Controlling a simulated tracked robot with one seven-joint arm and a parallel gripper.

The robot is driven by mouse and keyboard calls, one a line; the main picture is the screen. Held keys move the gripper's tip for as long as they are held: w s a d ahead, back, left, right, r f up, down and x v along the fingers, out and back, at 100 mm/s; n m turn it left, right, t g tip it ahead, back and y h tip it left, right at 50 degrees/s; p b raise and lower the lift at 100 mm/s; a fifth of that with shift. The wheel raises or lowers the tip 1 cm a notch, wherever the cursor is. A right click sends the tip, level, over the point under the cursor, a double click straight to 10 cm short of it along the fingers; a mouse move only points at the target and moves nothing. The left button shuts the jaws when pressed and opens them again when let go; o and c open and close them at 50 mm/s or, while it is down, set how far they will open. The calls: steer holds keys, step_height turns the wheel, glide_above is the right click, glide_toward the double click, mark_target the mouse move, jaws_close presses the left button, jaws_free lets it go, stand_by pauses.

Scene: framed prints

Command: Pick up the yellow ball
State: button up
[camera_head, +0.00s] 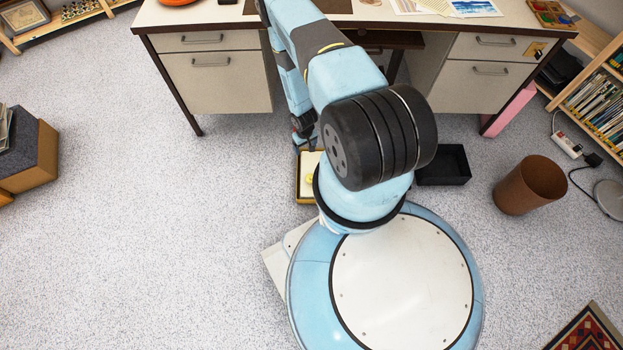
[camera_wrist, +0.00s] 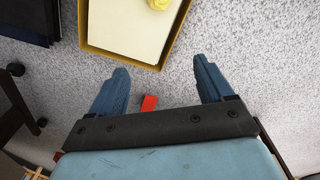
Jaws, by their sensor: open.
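A small yellow ball (camera_head: 310,178) lies in a shallow yellow-rimmed tray (camera_head: 298,185) with a cream inside, on the floor by the desk. My arm hides part of the tray in the head view. In the wrist view the ball (camera_wrist: 158,4) is cut by the top edge, inside the tray (camera_wrist: 84,28). My gripper (camera_wrist: 160,69) is open and empty, its two blue fingers wide apart. The fingertips point toward the tray and appear short of its near edge.
A black open box (camera_head: 443,166) and a brown bin (camera_head: 530,185) stand on the floor to the right. A desk (camera_head: 217,82) stands behind the tray. A small red object (camera_wrist: 149,103) shows between my fingers.

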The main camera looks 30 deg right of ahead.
glide_above(311, 176)
step_height(311, 176, down, 6)
step_height(311, 176, down, 14)
steer(key=shift+s+a+r, duration=0.1)
steer(key=shift+s+r, duration=0.05)
stand_by(0.5)
steer(key=c, duration=1)
